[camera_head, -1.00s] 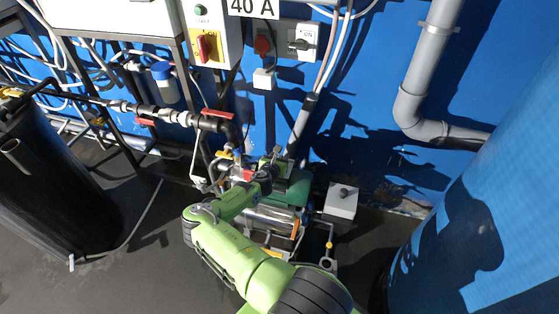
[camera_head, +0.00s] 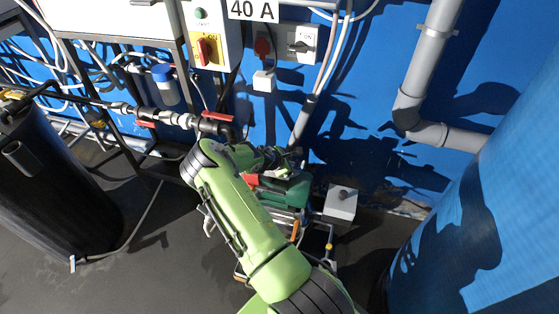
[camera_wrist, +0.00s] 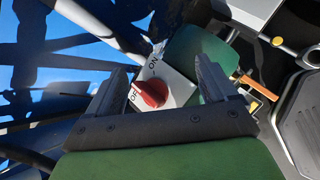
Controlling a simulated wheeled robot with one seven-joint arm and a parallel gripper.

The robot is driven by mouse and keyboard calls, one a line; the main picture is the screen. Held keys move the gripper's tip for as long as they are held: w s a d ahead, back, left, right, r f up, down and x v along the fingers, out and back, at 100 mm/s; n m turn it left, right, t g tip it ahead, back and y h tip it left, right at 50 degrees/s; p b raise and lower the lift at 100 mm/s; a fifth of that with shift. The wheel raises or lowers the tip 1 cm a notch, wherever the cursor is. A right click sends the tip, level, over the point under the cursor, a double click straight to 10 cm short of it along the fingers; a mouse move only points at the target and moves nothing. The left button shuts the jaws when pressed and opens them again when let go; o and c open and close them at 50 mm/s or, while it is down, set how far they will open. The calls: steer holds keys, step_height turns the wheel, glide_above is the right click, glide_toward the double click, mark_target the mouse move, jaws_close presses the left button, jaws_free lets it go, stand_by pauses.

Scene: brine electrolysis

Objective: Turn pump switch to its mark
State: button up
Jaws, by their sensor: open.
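In the wrist view, the pump switch is a red knob (camera_wrist: 152,94) on a white plate (camera_wrist: 178,92) marked ON at its upper end and OFF at its lower left. The knob's pointed end seems to face the OFF side; its exact angle is hard to tell. My gripper (camera_wrist: 163,82) is open, with one dark finger on each side of the plate. The knob shows between the fingers, and no contact is visible. In the head view, my arm reaches over the green pump motor (camera_head: 292,192); the fingers are too small to make out there and the knob cannot be told.
A grey box with a dark button (camera_head: 341,203) stands right of the pump. Pipes with red-handled valves (camera_head: 217,116) run left of it. Switch boxes (camera_head: 285,43) hang on the blue wall above. A large blue tank (camera_head: 470,220) stands at the right, a black tank (camera_head: 50,190) at the left.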

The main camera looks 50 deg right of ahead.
steer(key=a+m+y, duration=0.1)
steer(key=a+m, duration=0.1)
steer(key=shift+w+r+m+y, duration=0.15)
steer(key=shift+w+m+y, duration=0.15)
steer(key=shift+w+y, duration=0.1)
steer(key=w+m+y+b, duration=0.1)
steer(key=y, duration=0.1)
steer(key=m+y+b, duration=0.1)
steer(key=y+b, duration=0.1)
steer(key=w+a+f+m+y+b, duration=0.1)
steer(key=y, duration=0.1)
steer(key=shift+w+m, duration=0.3)
steer(key=shift+m, duration=0.1)
steer(key=s+d+r+m+t+y+b, duration=0.1)
steer(key=s+d+r+t+y+b, duration=0.15)
steer(key=r, duration=0.25)
steer(key=s+d+r+t+y+b, duration=0.1)
steer(key=d+r, duration=0.3)
steer(key=r, duration=0.2)
steer(key=shift+g+h, duration=0.25)
steer(key=b+x, duration=0.4)
steer(key=x, duration=1.2)
